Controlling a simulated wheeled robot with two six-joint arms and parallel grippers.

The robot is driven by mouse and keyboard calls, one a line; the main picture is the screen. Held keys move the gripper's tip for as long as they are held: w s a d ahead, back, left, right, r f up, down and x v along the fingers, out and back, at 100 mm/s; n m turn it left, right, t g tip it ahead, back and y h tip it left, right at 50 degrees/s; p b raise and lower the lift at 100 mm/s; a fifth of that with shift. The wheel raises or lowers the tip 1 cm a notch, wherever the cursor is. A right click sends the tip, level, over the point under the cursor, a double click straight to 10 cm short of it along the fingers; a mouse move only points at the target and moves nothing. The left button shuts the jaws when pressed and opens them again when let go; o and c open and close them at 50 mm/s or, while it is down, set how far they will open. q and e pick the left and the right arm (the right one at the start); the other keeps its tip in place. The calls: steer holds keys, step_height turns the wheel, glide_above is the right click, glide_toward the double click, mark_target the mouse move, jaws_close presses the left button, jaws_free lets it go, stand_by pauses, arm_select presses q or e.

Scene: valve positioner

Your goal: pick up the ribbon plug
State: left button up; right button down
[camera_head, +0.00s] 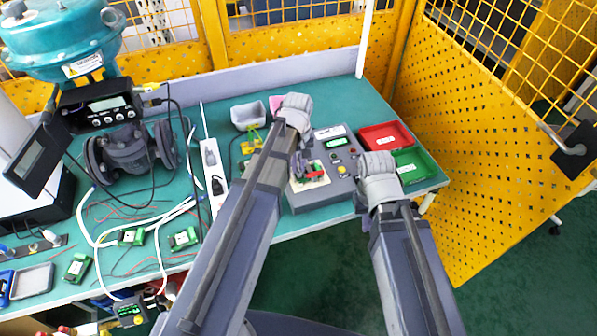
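A grey test box (336,190) with a small display, knobs and buttons stands on the green bench. A pale board (317,184) with small red, green and dark parts lies on its left side. I cannot make out for certain which of these parts is the ribbon plug; it is too small or hidden. My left gripper (300,168) points down over the board, close to the red and dark parts. Its fingers are too small and dark to show whether they are open. My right gripper (366,222) hangs at the box's front right edge, mostly hidden by its own wrist.
A red bin (386,137) and a green bin (416,165) stand right of the box. A grey bin (248,116) and a white power strip (213,172) are left. The valve with its positioner (100,107) and loose wires fill the left bench. Yellow fencing (480,170) closes the right.

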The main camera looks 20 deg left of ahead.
mark_target(298, 168)
arm_select(q)
steer(key=shift+r, duration=0.1)
jaws_close()
